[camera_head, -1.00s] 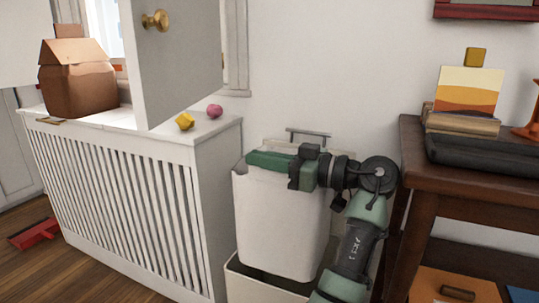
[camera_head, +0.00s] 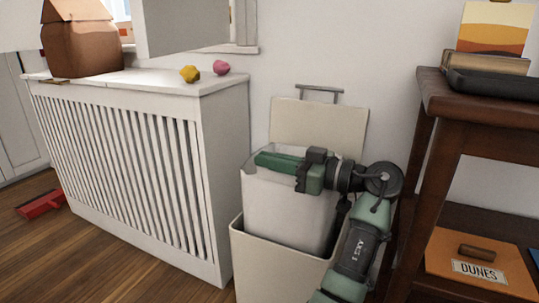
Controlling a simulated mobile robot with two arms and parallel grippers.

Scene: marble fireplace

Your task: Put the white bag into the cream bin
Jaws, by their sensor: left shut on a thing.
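The white bag (camera_head: 285,208) hangs upright under my left gripper (camera_head: 272,161), whose green fingers are shut on its top edge. The cream bin (camera_head: 275,268) stands on the floor between the white cabinet and the wooden table. Its lid (camera_head: 318,124) stands open against the wall, with a metal handle on top. The lower part of the bag is inside the bin's opening and hidden by the front wall; its upper part stands above the rim. I cannot tell whether it touches the bottom. My left forearm covers the bin's right side. My right gripper is not in view.
The white slatted cabinet (camera_head: 130,165) is close on the left, with a brown paper bag (camera_head: 82,45), a yellow thing (camera_head: 190,74) and a pink thing (camera_head: 221,68) on top. The dark wooden table (camera_head: 445,105) is close on the right. Open floor lies in front of the cabinet.

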